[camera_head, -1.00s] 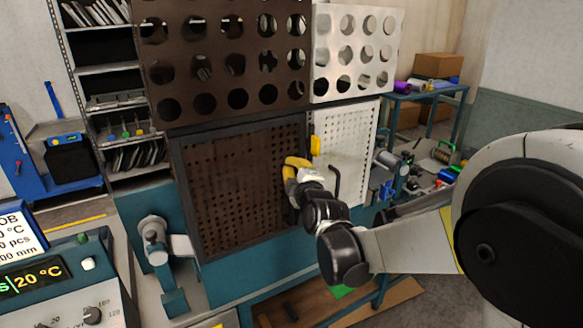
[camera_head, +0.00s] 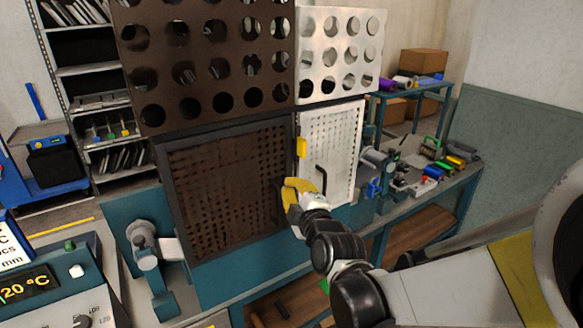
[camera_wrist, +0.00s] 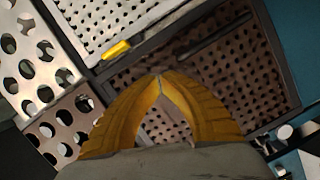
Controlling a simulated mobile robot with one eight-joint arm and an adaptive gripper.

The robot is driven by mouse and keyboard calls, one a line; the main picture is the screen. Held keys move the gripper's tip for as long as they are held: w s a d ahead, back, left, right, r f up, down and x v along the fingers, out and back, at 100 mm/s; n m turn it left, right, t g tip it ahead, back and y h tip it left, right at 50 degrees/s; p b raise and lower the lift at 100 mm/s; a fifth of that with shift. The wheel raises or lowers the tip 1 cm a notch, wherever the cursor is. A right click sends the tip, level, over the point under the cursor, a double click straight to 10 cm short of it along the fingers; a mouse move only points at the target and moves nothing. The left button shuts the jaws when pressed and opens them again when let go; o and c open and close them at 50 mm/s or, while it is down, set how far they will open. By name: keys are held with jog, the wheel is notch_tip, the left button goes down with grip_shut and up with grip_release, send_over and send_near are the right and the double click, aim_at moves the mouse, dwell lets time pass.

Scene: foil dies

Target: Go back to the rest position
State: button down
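My gripper (camera_head: 299,188) has yellow fingers and is in front of the right side of the brown perforated panel (camera_head: 225,180), near its dark frame. In the wrist view my gripper (camera_wrist: 159,78) shows its two yellow fingers with their tips together, and nothing shows between the tips. The brown perforated panel (camera_wrist: 215,75) lies beyond the fingers. I cannot tell how far the tips are from it.
A white perforated panel (camera_head: 342,140) with a dark handle (camera_head: 321,180) and a yellow part (camera_head: 301,147) is beside the brown one. Large-holed plates, brown (camera_head: 205,55) and silver (camera_head: 340,50), stand above. A cluttered bench (camera_head: 440,190) is at right, a control box (camera_head: 60,295) at lower left.

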jog(key=s+d+f+m+g+h+b, duration=0.2)
jog(key=s+d+f+m+g+h, duration=0.1)
jog(key=s+d+m, duration=0.6)
jog(key=s+d+f+m+g+h+b, duration=0.2)
jog(key=s+d+f+m+g, duration=0.3)
jog(key=s+d, duration=0.7)
jog(key=s+f+m+h, duration=0.1)
jog(key=s+f+m, duration=0.1)
jog(key=s, duration=0.4)
jog(key=shift+f+m+g, duration=0.15)
jog(key=shift+m+g, duration=0.15)
jog(key=shift+m, duration=0.6)
jog(key=shift+d, duration=0.1)
